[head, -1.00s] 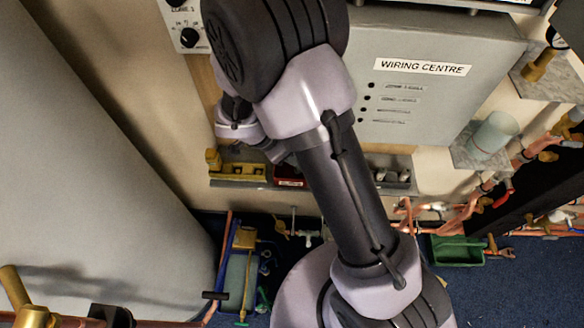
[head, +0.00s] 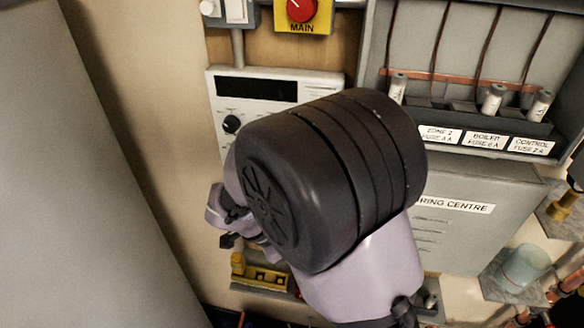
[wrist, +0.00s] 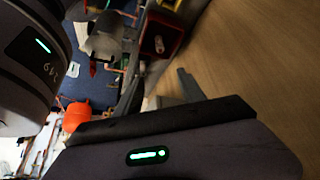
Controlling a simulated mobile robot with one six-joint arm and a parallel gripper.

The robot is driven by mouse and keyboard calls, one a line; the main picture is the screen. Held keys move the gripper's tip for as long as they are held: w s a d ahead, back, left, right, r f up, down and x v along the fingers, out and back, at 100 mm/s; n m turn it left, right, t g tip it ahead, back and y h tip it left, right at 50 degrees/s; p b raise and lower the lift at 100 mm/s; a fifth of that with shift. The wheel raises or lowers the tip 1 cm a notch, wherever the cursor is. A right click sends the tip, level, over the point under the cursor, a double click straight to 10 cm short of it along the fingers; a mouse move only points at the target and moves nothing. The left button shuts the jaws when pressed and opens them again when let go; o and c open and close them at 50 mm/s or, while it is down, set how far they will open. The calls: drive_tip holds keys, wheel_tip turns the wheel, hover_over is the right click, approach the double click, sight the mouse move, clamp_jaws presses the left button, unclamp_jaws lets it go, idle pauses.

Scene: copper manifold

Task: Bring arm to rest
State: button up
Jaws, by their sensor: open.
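My arm (head: 335,175) fills the middle of the head view, with its big dark joint in front of the wiring centre. The wrist end (head: 235,215) shows to its left, close to the wall, and its jaws cannot be made out there.
The grey wiring centre (head: 460,235) is behind the arm, with an open fuse panel (head: 450,75) above it. A control unit (head: 270,90) and a red MAIN switch (head: 301,9) are on the wall. A large grey cylinder (head: 70,180) stands at left. A small shelf (head: 262,284) holds yellow fittings.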

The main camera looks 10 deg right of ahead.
drive_tip(key=s+d+r+n+t+y+b, duration=0.2)
drive_tip(key=s+d+r+n+t+y, duration=0.2)
drive_tip(key=s+r, duration=1.2)
drive_tip(key=n+y, duration=0.3)
drive_tip(key=n, duration=0.3)
drive_tip(key=shift+s+d+y, duration=0.15)
drive_tip(key=shift+s+y, duration=0.05)
drive_tip(key=shift+y, duration=0.1)
